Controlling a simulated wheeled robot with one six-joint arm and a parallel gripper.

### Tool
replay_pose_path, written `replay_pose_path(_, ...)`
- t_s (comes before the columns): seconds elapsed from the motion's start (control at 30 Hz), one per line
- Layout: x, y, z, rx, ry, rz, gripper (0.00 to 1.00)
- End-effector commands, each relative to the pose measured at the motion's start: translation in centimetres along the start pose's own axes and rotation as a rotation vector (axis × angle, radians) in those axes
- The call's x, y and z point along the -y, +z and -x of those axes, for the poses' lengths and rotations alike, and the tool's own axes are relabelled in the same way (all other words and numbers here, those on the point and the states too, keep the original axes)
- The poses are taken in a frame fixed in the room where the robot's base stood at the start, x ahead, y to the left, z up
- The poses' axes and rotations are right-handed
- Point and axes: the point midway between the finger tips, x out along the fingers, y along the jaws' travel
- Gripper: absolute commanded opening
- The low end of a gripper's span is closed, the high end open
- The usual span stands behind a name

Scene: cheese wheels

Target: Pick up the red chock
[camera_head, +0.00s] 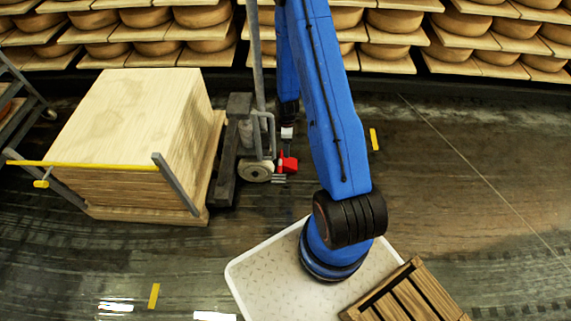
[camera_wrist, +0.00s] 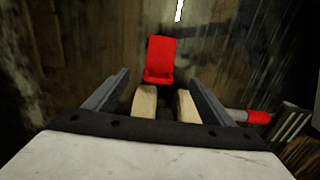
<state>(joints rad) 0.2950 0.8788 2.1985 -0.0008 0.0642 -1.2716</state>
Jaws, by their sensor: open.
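The red chock (camera_head: 289,164) lies on the dark floor beside the wheel of the grey hand truck in the head view. In the wrist view the red chock (camera_wrist: 161,58) stands out just beyond my fingertips, nearly centred. My gripper (camera_wrist: 165,99) is open, with its two pale finger pads apart and the chock's near end just ahead of the gap. I cannot tell whether the pads touch it. In the head view my blue arm reaches down to the chock, and the fingers are hard to make out.
A grey hand truck (camera_head: 256,171) stands close at the chock's left. A stack of boards (camera_head: 126,120) on a pallet is farther left. Shelves of cheese wheels (camera_head: 389,40) line the back. A wooden crate (camera_head: 408,296) sits on my pale deck. Open floor lies to the right.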

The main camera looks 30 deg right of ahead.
Motion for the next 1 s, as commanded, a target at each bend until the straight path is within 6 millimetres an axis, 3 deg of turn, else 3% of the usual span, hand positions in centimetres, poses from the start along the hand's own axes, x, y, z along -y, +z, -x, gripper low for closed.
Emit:
replay_pose_path(0.6, 0.1, 0.0, -8.5, 0.000, -0.002, 0.000, 0.77)
replay_pose_path(1.0, 0.1, -0.1, -10.4, 0.000, -0.001, 0.000, 0.77)
